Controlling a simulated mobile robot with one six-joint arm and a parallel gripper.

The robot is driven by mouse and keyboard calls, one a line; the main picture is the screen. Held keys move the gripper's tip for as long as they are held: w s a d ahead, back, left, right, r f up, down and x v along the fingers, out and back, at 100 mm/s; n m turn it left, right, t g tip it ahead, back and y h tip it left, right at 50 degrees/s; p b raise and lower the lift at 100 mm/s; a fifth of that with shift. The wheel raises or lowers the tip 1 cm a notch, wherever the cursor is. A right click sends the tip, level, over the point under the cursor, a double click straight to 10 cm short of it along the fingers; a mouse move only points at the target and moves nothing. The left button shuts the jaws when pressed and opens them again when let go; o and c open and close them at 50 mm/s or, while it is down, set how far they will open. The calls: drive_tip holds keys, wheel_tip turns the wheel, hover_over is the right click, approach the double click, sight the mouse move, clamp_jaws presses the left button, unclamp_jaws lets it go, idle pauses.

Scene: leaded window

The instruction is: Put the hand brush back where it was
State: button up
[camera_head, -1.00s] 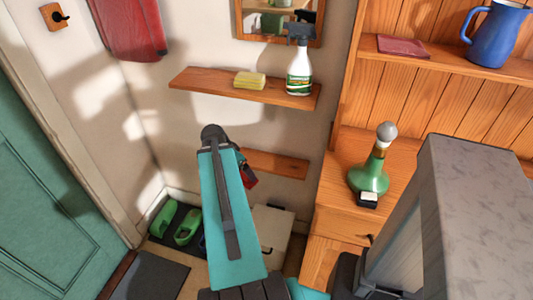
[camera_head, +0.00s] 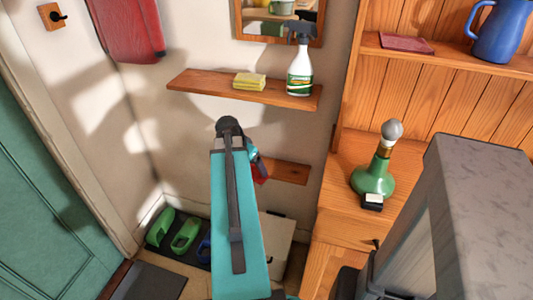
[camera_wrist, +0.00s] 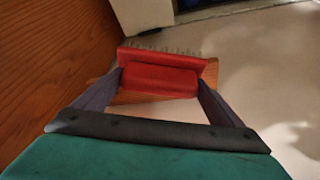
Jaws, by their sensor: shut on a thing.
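The red hand brush (camera_wrist: 162,80) with pale grey bristles is between the fingers of my gripper (camera_wrist: 160,84) in the wrist view. My gripper is shut on it. The brush's bristles point away from my palm. The lower wooden shelf (camera_wrist: 140,98) shows just behind and below the brush; whether they touch I cannot tell. In the head view, a small red part of the brush (camera_head: 261,171) shows beside the left part of the lower shelf (camera_head: 289,173). My teal arm hides most of the brush and that end of the shelf.
The upper shelf (camera_head: 210,84) holds a yellow sponge (camera_head: 250,81) and a spray bottle (camera_head: 300,70). A wooden cabinet (camera_head: 345,225) with a green bottle (camera_head: 374,178) stands to the right. Green shoes (camera_head: 185,236) and a pale box (camera_head: 275,240) are on the floor.

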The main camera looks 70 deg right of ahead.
drive_tip(key=d, duration=0.2)
drive_tip(key=s+d, duration=0.2)
drive_tip(key=d, duration=0.1)
drive_tip(key=shift+d, duration=0.3)
drive_tip(key=shift+s+d+p, duration=0.2)
drive_tip(key=shift+s+d, duration=0.1)
drive_tip(key=shift+d, duration=0.65)
drive_tip(key=shift+s+d+p, duration=0.2)
drive_tip(key=shift+s+d, duration=0.05)
drive_tip(key=shift+d, duration=0.7)
drive_tip(key=shift+a+f, duration=0.1)
drive_tip(key=shift+f, duration=0.25)
drive_tip(key=shift+f, duration=0.15)
drive_tip(key=o, duration=0.9)
